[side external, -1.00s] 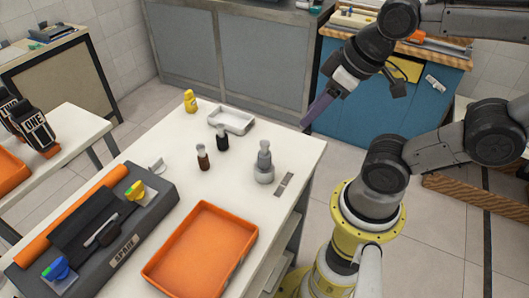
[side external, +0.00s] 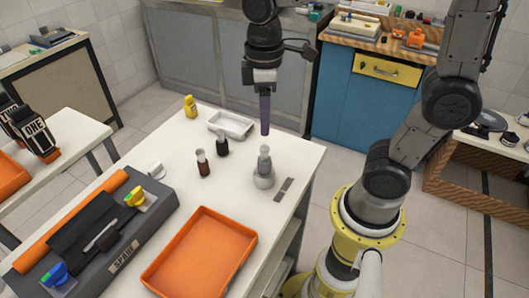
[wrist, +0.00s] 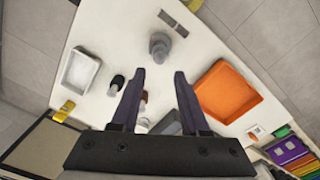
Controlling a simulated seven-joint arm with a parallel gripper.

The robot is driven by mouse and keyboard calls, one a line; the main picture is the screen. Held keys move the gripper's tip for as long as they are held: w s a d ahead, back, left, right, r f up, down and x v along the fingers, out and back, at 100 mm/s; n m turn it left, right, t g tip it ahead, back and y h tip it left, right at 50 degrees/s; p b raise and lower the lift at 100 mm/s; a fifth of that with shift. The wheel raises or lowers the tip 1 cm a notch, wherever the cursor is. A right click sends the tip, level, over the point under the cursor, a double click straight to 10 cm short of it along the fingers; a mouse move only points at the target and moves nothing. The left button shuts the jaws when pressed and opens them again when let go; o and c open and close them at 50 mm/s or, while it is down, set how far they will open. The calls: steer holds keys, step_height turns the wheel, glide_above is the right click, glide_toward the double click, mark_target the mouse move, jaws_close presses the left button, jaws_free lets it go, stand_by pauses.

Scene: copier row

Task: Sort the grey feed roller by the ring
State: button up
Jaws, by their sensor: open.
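The grey feed roller (side external: 264,172) stands upright on the white table, with a wide lower part and a narrower top. It also shows from above in the wrist view (wrist: 160,45); I cannot make out a ring on it. My gripper (side external: 265,132) points down above the table, over or just behind the roller, and its tips look a little higher than the roller's top. In the wrist view my gripper (wrist: 156,76) has its two fingers wide apart with nothing between them, and the roller lies beyond the tips. An orange tray (side external: 201,287) and a white tray (side external: 246,134) are on the table.
A dark roller (side external: 222,147) and a brown one (side external: 203,169) stand left of the grey roller. A yellow bottle (side external: 190,105) is at the back left. A dark grey unit (side external: 150,232) marked SPARE fills the front left.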

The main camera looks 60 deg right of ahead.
mark_target(265, 148)
steer(key=shift+f, duration=4.05)
steer(key=shift+c, duration=0.2)
jaws_close()
steer(key=shift+r, duration=0.15)
step_height(265, 148, up, 7)
steer(key=shift+f, duration=0.1)
